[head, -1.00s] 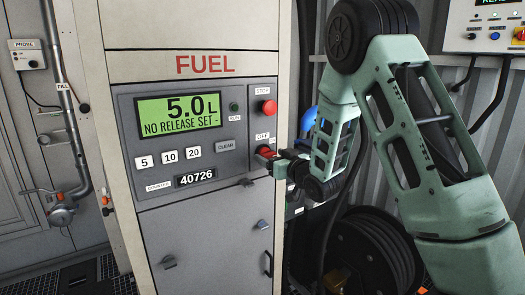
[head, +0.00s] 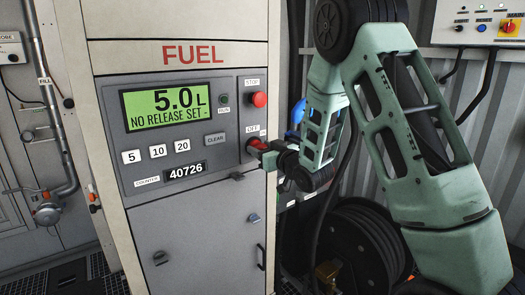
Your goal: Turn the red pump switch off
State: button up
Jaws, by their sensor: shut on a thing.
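The red pump switch (head: 256,145) is on the right side of the pump's grey control panel, just below the "OFF" label. My gripper (head: 265,150) is at the switch from the right, its jaws shut on it. The jaws hide part of the switch, so its exact angle is hard to tell. The display (head: 165,105) reads 5.0 L and "NO RELEASE SET".
A red stop button (head: 259,99) sits just above the switch. The clear button (head: 215,139) and several number buttons are to the left. A hose reel (head: 352,250) stands low behind my arm. A control box (head: 480,24) hangs at the upper right.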

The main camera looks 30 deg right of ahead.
jog(key=n+b, duration=0.3)
jog(key=b, duration=0.2)
jog(key=shift+a+f+n, duration=0.1)
jog(key=shift+f+n, duration=0.1)
jog(key=shift+n, duration=0.2)
jog(key=n+b, duration=0.6)
jog(key=b, duration=0.3)
jog(key=n+b, duration=0.7)
jog(key=b, duration=0.2)
jog(key=shift+a+r, duration=0.1)
jog(key=shift+r, duration=0.1)
jog(key=shift+r+n, duration=0.2)
jog(key=shift+n, duration=0.2)
jog(key=o, duration=1)
jog(key=shift+f, duration=0.1)
jog(key=shift+b, duration=0.3)
